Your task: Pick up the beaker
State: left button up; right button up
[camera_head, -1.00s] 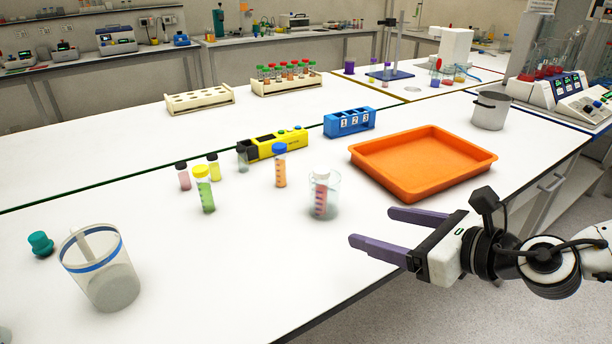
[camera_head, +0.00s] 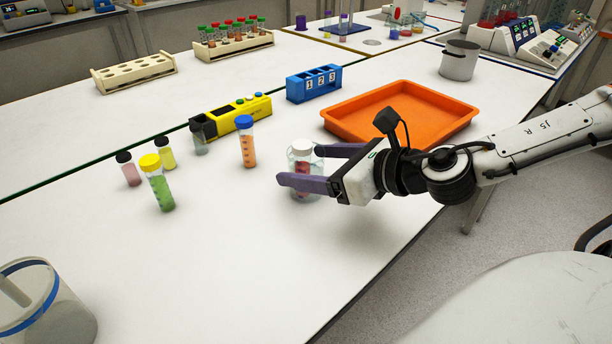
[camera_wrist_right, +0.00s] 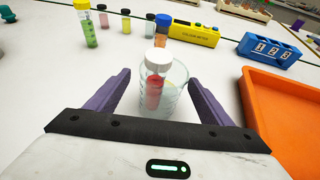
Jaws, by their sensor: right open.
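The beaker (camera_head: 304,192) is a small clear glass on the white table, with a white-capped tube (camera_head: 301,150) of red content standing in it. In the right wrist view the beaker (camera_wrist_right: 172,103) and the tube (camera_wrist_right: 154,92) show between the fingers. My right gripper (camera_head: 312,168) is open, its two purple fingers reaching around the beaker's sides, partly hiding it in the head view. In the right wrist view the gripper (camera_wrist_right: 158,88) has a gap between each finger and the glass. My left gripper is not in view.
An orange tray (camera_head: 400,112) lies just behind the right gripper. A blue-capped orange tube (camera_head: 246,143), a yellow-capped green tube (camera_head: 158,184) and a yellow device (camera_head: 230,118) stand left of the beaker. A large blue-banded container (camera_head: 50,310) is at front left.

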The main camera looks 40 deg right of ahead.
jog(key=shift+x, duration=0.8)
jog(key=b+x, duration=0.2)
jog(key=shift+w+d+f, duration=0.15)
jog(key=shift+w+f, duration=0.1)
jog(key=shift+f, duration=0.05)
jog(key=shift+w+f+b, duration=0.1)
jog(key=shift+w+b, duration=0.15)
jog(key=shift+b, duration=0.25)
jog(key=shift+w, duration=0.35)
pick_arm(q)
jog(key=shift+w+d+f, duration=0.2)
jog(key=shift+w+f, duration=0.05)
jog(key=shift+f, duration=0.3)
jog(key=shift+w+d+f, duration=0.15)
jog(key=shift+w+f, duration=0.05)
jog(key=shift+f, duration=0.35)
pick_arm(e)
jog(key=shift+a, duration=0.25)
jog(key=shift+c, duration=0.4)
jog(key=c, duration=1.1)
jog(key=shift+r, duration=0.2)
jog(key=shift+c, duration=0.7)
